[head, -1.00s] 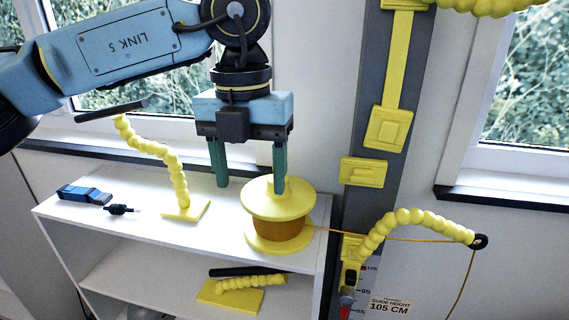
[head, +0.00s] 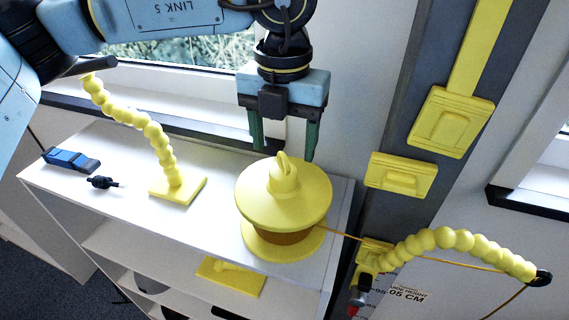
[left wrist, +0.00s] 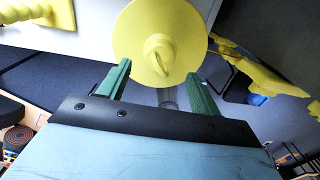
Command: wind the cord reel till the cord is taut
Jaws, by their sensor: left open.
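The yellow cord reel (head: 255,196) stands on the white shelf top. A raised knob with a thin upright grip (head: 283,172) is at its centre, and brown cord is wound below the top flange. The orange cord (head: 340,234) runs right from the reel to the beaded yellow guide arm (head: 455,240); its tautness is hard to judge. My left gripper (head: 284,151) is open and empty above the reel's far side. In the left wrist view the reel's top (left wrist: 185,30) and grip (left wrist: 158,55) lie just beyond and between the green fingers (left wrist: 158,70).
On the shelf (head: 125,200) a beaded yellow arm (head: 150,132) stands left of the reel, with a blue item (head: 70,160) and a small black part (head: 103,182) farther left. A grey post (head: 400,220) with yellow brackets (head: 402,175) rises right of the reel.

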